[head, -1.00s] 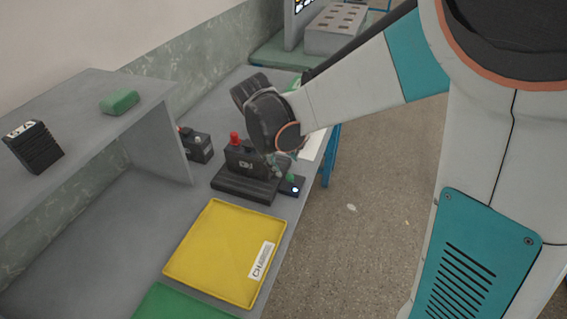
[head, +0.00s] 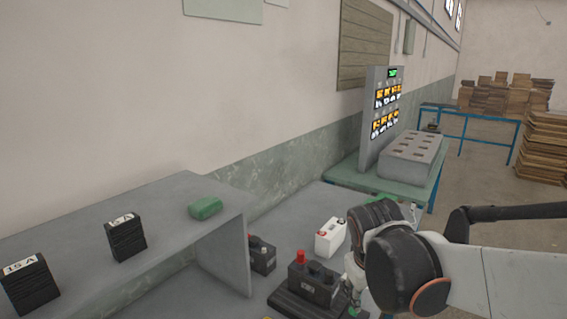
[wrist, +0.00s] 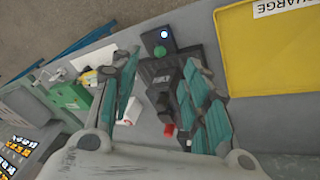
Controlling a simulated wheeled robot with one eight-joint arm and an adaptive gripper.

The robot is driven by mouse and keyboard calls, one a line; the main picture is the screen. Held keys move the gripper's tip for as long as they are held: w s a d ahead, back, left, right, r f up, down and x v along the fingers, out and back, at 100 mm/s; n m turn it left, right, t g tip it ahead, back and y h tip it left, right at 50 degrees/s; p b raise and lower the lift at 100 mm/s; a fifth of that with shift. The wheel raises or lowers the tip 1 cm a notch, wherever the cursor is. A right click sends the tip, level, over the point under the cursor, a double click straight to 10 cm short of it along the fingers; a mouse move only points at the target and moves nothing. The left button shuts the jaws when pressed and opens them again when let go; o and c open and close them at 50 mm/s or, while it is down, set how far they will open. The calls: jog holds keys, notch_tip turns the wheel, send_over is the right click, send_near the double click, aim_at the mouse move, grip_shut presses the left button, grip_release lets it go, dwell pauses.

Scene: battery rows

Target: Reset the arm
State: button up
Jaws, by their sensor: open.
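My gripper (wrist: 160,72) is open and empty in the wrist view, its teal-padded fingers spread on either side of a dark battery (wrist: 160,88). In the head view my wrist hangs close to the right of that battery (head: 316,284), which has a red terminal and sits upright on a black stand. My fingertips are mostly hidden there by my wrist. I cannot tell whether the fingers touch the battery. A small button box with a green button and a lit spot (wrist: 160,42) is beside the stand in the wrist view.
A white battery (head: 330,238) and another dark battery (head: 263,256) stand on the bench. A yellow tray (wrist: 268,60) lies nearby. A grey slotted block (head: 412,157) and lit panel stand behind.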

jog(key=s+d+r+m+t+y, duration=0.1)
jog(key=s, duration=0.5)
jog(key=s+r+m+t, duration=0.2)
jog(key=s, duration=0.5)
jog(key=shift+s+d+m+y, duration=0.15)
jog(key=shift+d+m+y, duration=0.15)
jog(key=shift+d+y, duration=0.1)
